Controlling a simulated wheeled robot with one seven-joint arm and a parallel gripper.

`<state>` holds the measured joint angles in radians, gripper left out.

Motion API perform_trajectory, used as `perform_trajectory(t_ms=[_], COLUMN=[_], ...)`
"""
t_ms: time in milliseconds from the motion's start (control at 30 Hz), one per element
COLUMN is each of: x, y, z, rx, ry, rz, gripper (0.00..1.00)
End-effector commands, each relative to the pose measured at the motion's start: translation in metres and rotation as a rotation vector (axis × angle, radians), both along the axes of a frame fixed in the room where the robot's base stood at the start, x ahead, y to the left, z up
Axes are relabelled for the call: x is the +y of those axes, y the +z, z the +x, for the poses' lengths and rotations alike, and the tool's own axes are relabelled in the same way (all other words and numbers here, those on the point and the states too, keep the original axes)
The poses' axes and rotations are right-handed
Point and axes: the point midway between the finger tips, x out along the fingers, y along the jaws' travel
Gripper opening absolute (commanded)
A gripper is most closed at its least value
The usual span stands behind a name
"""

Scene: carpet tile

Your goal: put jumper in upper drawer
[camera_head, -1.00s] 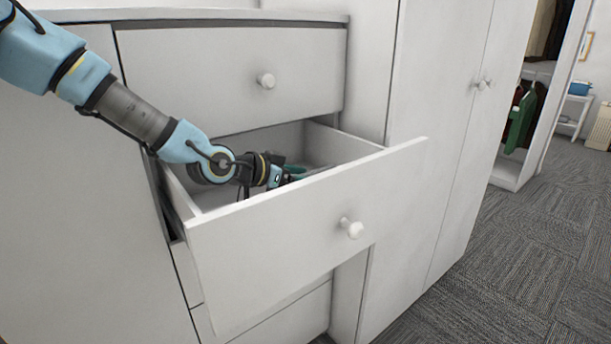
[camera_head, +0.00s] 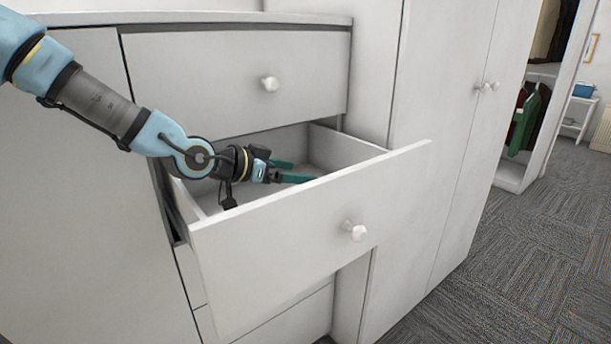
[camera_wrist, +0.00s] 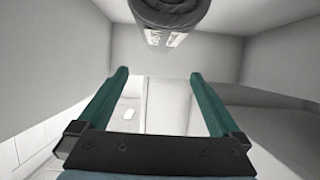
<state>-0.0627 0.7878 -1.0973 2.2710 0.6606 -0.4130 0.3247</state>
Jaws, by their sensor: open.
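My gripper (camera_head: 303,172) is open, its two teal fingers apart, inside the pulled-out drawer (camera_head: 290,250) below the closed top drawer (camera_head: 230,75). The open fingers also show in the wrist view (camera_wrist: 159,73), with nothing between them. I cannot make out a jumper in the open drawer; its front panel hides the floor near it. A dark grey rounded thing (camera_wrist: 170,12) shows at the top of the wrist view, and I cannot tell what it is.
A tall white wardrobe (camera_head: 440,120) stands right of the drawers. Farther right, a green garment (camera_head: 528,122) hangs in an open wardrobe. The grey carpet (camera_head: 520,240) at the right is clear. The open drawer's walls and front surround my gripper.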

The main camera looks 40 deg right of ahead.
Motion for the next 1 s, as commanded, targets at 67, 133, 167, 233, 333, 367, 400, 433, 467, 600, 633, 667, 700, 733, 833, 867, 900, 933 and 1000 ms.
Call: perform_trajectory(t_ms=[67, 133, 167, 233, 333, 367, 400, 433, 467, 600, 633, 667, 700, 733, 833, 867, 900, 933, 1000], x=[0.011, 0.018, 0.02, 0.024, 0.028, 0.029, 0.029, 0.029, 0.029, 0.029, 0.029, 0.029, 0.029, 0.029, 0.029, 0.029, 0.029, 0.029, 0.027], y=[0.004, 0.007, 0.008, 0.01, 0.011, 0.012, 0.012, 0.012, 0.012, 0.012, 0.012, 0.012, 0.012, 0.012, 0.012, 0.012, 0.012, 0.012, 0.014], z=[0.001, 0.002, 0.002, 0.001, 0.002, 0.002, 0.001, 0.001, 0.001, 0.001, 0.001, 0.001, 0.001, 0.001, 0.001, 0.001, 0.001, 0.002, 0.004], rx=[-0.001, 0.0, 0.0, -0.001, 0.0, 0.0, 0.0, 0.0, 0.0, 0.0, 0.0, -0.001, -0.001, 0.0, 0.0, 0.0, 0.0, 0.0, -0.001], ry=[0.002, 0.002, 0.002, 0.0, 0.001, 0.0, 0.0, 0.0, -0.001, -0.001, -0.001, -0.001, -0.001, -0.001, -0.001, -0.001, -0.001, 0.0, 0.005], rz=[0.001, 0.001, 0.001, 0.001, 0.001, 0.001, 0.001, 0.001, 0.001, 0.001, 0.001, 0.001, 0.001, 0.001, 0.001, 0.001, 0.001, 0.002, 0.009], gripper=[1.0, 1.0, 1.0, 1.0, 1.0, 1.0, 1.0, 1.0, 1.0, 1.0, 1.0, 1.0, 1.0, 1.0, 1.0, 1.0, 1.0, 1.0, 1.0])
